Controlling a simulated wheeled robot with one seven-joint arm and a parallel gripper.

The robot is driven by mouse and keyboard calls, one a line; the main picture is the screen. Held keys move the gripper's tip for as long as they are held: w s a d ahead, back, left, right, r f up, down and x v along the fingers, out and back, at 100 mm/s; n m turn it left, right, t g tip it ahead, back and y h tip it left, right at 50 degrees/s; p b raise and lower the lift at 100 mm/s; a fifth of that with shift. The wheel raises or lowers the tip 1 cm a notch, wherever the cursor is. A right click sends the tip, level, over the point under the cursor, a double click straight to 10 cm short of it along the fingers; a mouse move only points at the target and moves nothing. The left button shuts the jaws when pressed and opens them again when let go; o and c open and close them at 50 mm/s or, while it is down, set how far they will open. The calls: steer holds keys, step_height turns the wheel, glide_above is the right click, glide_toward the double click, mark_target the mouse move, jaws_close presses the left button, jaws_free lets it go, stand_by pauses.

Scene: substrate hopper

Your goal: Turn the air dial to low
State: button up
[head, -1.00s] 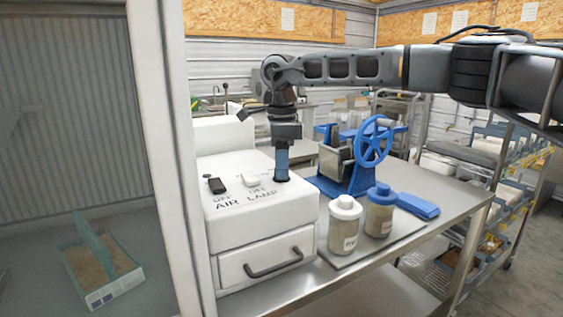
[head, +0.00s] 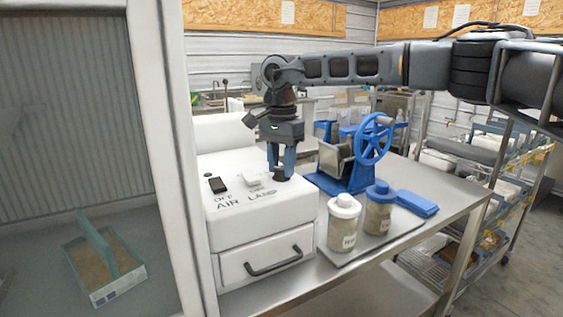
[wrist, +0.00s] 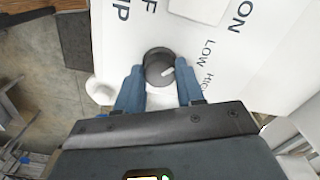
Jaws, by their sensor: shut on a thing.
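The air dial is a round black knob (head: 281,174) on top of the white machine box (head: 262,230), near its right back edge. In the wrist view the dial (wrist: 159,66) has a short white pointer mark on its right side, towards the LOW and HIGH lettering. I cannot tell exactly which word the mark points at. My gripper (head: 281,171) reaches straight down with its blue fingers on either side of the dial. It is shut on the dial; its fingers also show in the wrist view (wrist: 159,80).
Two jars (head: 344,222) stand right of the box on a tray. A blue hand-wheel machine (head: 345,165) stands behind them. A glass-fronted cabinet is at left.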

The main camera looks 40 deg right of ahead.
mark_target(281, 167)
steer(key=shift+n, duration=0.8)
steer(key=o, duration=1)
steer(key=shift+o, duration=0.2)
step_height(281, 167, up, 8)
steer(key=shift+f+b, duration=0.1)
steer(key=shift+b, duration=0.25)
